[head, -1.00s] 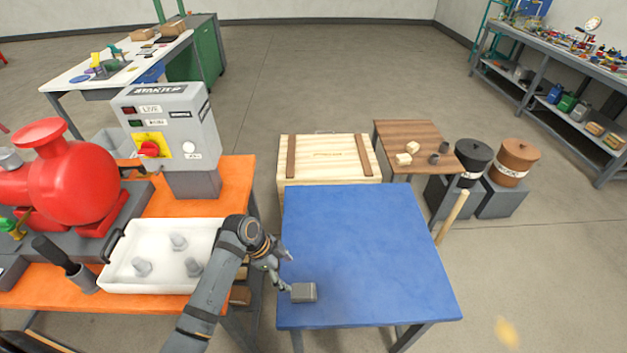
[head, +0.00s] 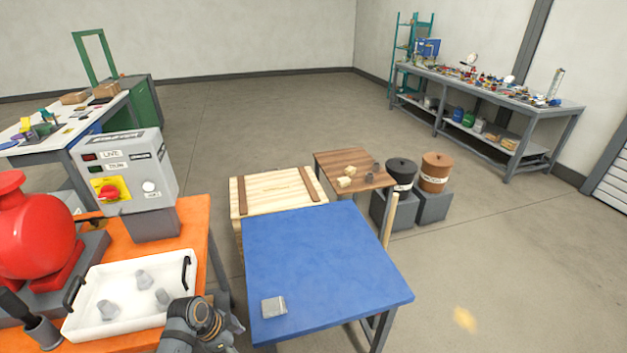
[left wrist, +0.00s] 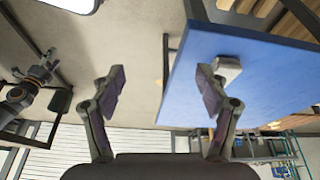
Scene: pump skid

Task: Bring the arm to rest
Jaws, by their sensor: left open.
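My left gripper (head: 234,326) is low in the head view, beside the left edge of the blue table (head: 330,250), with its arm partly cut off by the bottom of the picture. In the left wrist view its two fingers (left wrist: 160,92) stand wide apart with nothing between them. A small grey block (head: 274,306) lies on the near left corner of the blue table, apart from the gripper. It also shows in the left wrist view (left wrist: 230,68), behind one finger. What seems to be my right gripper (left wrist: 46,62) shows small at the left of that view, its jaws unclear.
A white tray (head: 98,328) with several grey pieces sits on the orange bench (head: 192,232), near a red pump (head: 35,235) and a grey control box (head: 125,170). A wooden crate (head: 277,190) stands behind the blue table. The floor at right is open.

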